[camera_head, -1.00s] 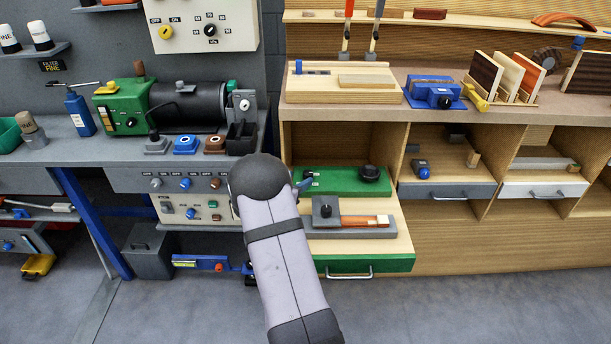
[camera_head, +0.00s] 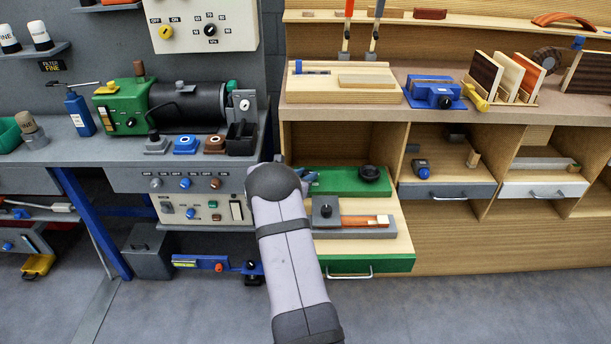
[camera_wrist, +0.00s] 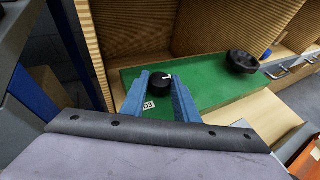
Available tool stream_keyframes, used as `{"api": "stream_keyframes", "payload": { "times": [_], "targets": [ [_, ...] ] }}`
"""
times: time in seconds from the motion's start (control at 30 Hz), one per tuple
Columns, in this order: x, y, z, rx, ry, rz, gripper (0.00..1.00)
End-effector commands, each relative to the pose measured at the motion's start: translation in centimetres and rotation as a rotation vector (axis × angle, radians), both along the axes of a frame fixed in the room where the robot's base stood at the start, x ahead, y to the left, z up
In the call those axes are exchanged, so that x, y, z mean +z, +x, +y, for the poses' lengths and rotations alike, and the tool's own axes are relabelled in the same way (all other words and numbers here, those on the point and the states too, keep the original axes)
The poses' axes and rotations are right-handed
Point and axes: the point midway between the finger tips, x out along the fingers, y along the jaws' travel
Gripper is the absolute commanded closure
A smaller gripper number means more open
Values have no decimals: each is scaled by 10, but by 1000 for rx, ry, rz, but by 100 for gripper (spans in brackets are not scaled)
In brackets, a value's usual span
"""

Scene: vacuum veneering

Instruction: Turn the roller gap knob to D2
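The roller gap knob (camera_wrist: 160,81) is a small black knob with a white pointer mark, on the green board (camera_wrist: 208,86) in the wrist view. A small white label (camera_wrist: 149,104) lies on the near side of the knob; I cannot read it surely. My gripper (camera_wrist: 161,87) has two blue fingers spread apart, one on each side of the knob as seen from the wrist. I cannot tell whether they touch it. In the head view my gripper (camera_head: 308,180) is at the left end of the green board (camera_head: 345,181), and my arm and fingers hide the knob.
A black handwheel (camera_head: 370,173) stands at the right of the green board and also shows in the wrist view (camera_wrist: 242,62). A wooden cubby surrounds the board. In front lies a grey block (camera_head: 326,211) on a pulled-out drawer. A control panel (camera_head: 205,210) is to the left.

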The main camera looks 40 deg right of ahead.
Motion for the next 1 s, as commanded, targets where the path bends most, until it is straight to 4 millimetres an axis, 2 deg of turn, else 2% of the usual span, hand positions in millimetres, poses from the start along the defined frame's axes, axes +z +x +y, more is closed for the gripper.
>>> {"api": "stream_keyframes", "payload": {
  "times": [0.03,0.07,0.1,0.37,1.0],
  "targets": [
    [0,0,0,0,0,0,85],
    [0,0,0,0,0,0,92],
    [0,0,0,0,0,0,95],
    [2,2,0,-34,-4,-3,95],
    [1,7,-2,-357,-11,-6,95]
  ]
}}
